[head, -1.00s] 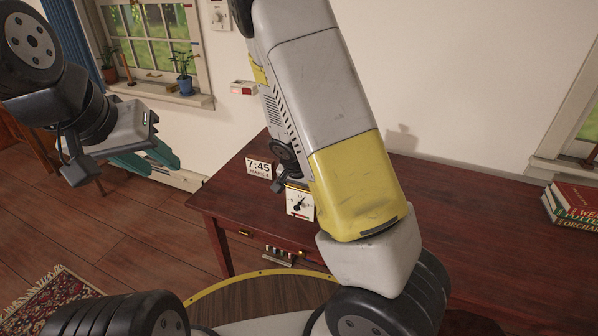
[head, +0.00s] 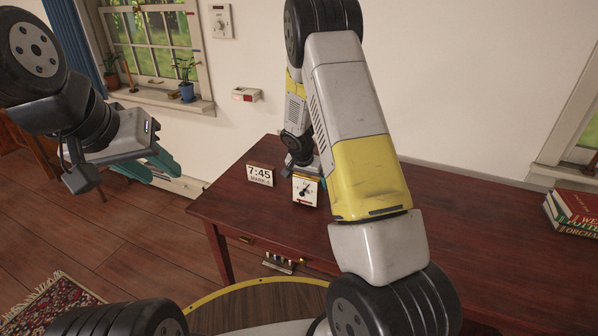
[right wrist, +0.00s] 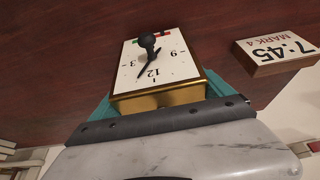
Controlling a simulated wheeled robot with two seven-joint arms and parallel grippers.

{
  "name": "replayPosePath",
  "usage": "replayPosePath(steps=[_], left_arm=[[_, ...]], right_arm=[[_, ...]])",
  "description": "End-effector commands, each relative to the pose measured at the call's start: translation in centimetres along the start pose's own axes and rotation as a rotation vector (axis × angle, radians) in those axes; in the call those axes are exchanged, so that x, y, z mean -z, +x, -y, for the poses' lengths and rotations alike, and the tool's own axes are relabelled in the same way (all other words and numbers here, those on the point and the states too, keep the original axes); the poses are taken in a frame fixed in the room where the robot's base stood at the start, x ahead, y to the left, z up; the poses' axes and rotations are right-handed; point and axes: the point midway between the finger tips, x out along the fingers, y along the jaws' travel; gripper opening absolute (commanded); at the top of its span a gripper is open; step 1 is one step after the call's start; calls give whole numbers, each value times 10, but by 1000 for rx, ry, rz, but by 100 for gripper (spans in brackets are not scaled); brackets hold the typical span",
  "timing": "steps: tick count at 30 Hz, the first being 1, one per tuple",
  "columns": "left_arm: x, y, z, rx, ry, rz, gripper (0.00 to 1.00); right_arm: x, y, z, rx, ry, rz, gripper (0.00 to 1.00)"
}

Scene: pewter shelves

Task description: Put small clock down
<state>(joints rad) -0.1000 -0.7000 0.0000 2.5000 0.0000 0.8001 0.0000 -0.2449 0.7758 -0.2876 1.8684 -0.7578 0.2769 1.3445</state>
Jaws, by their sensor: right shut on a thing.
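The small clock (head: 306,191) has a square white face, dark hands and gold sides. It stands upright over the dark red desk in the head view; I cannot tell whether its base touches the top. In the right wrist view the clock (right wrist: 158,65) appears upside down between the teal fingers (right wrist: 165,95). My left gripper (head: 160,166) is empty, its teal fingers apart, well left of the desk.
A white 7:45 block (head: 260,175) stands just left of the clock on the desk (head: 440,225). It also shows in the right wrist view (right wrist: 277,53). Books (head: 572,212) lie at the far right. The desk between is largely clear. A wall rises behind.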

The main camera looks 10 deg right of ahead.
Motion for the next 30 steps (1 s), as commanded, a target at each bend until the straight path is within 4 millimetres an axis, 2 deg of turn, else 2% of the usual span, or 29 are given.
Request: replayPosePath(steps=[3,14,15,16,25,30], left_arm=[[0,0,0,0,0,0,36],[0,0,0,0,0,0,36],[0,0,0,0,0,0,36],[0,0,0,0,0,0,36],[0,0,0,0,0,0,36],[0,0,0,0,0,0,36]], right_arm=[[-4,11,0,0,0,-2,18],[-5,14,1,1,1,-2,18],[-6,15,0,0,1,-1,97],[-6,15,0,0,1,0,100],[-4,11,0,1,2,-1,100],[-4,-13,1,4,2,-3,100]])
